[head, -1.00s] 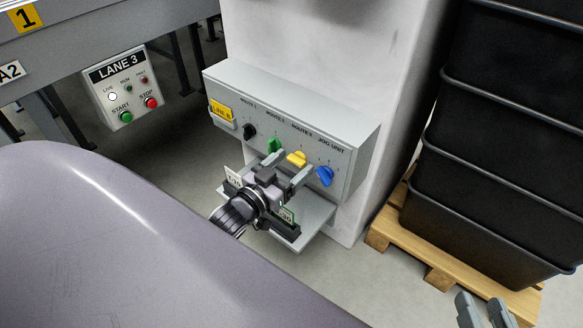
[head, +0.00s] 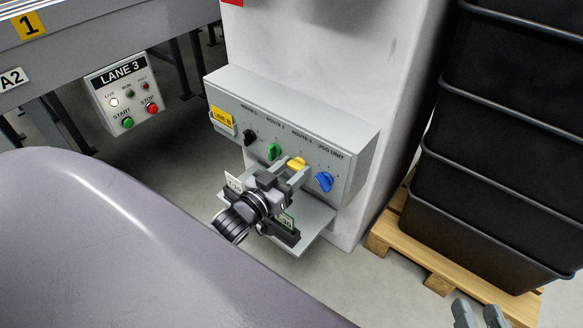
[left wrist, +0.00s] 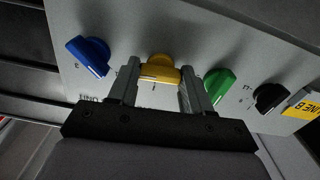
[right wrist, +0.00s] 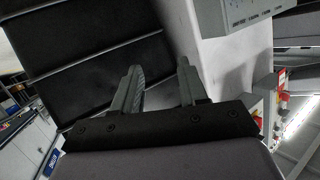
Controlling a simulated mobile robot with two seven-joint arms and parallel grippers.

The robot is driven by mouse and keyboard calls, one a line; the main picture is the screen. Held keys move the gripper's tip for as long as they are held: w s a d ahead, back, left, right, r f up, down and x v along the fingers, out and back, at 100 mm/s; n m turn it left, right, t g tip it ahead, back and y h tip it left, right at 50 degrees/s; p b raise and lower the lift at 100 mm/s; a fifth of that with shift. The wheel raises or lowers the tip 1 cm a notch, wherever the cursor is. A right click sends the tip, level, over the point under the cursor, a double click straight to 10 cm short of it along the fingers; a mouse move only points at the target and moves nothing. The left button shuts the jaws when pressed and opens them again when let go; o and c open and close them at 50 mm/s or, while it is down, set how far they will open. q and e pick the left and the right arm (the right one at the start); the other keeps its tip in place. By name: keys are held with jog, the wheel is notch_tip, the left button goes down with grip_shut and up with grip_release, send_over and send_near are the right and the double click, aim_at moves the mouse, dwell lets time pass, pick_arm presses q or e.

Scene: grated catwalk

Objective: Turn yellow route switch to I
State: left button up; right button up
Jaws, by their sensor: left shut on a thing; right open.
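The yellow route switch (head: 298,163) is on the front of a grey control box (head: 285,103), between the green switch (head: 274,152) and the blue switch (head: 324,182). My left gripper (head: 290,168) is shut on the yellow switch. In the left wrist view the fingers (left wrist: 158,75) stand on either side of the yellow knob (left wrist: 160,67). The fingers hide part of it, and its position marks are too small to read. My right gripper (head: 480,314) is open and empty at the lower right, away from the box; it also shows in the right wrist view (right wrist: 158,72).
A black switch (head: 249,136) is left of the green one. A shelf (head: 316,222) with small tags juts out below the box. The LANE 3 panel (head: 123,95) hangs at left. Black crates (head: 490,170) stand on a wooden pallet (head: 437,270) at right.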

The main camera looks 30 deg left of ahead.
pick_arm(q)
jog(key=shift+r+n+p, duration=0.2)
jog(key=shift+n+p, duration=0.15)
jog(key=shift+n, duration=0.05)
jog(key=n+p, duration=0.4)
jog(key=n, duration=0.2)
jog(key=shift+f, duration=0.1)
jog(key=n+p, duration=0.1)
jog(key=n, duration=0.2)
jog(key=shift+n, duration=0.3)
jog(key=n, duration=0.3)
jog(key=shift+f, duration=0.15)
jog(key=shift+n, duration=1.6)
pick_arm(e)
jog(key=shift+a+r+m+g+h, duration=0.15)
jog(key=shift+m+g, duration=0.1)
jog(key=shift+g, duration=0.15)
jog(key=shift+a+m+g+h, duration=0.15)
jog(key=shift+m+g, duration=0.1)
jog(key=shift+g, duration=0.15)
pick_arm(q)
jog(key=shift+n, duration=0.4)
pick_arm(e)
jog(key=shift+w+r, duration=0.15)
jog(key=shift+w, duration=0.05)
pick_arm(q)
jog(key=o, duration=1.1)
jog(key=shift+c, duration=0.2)
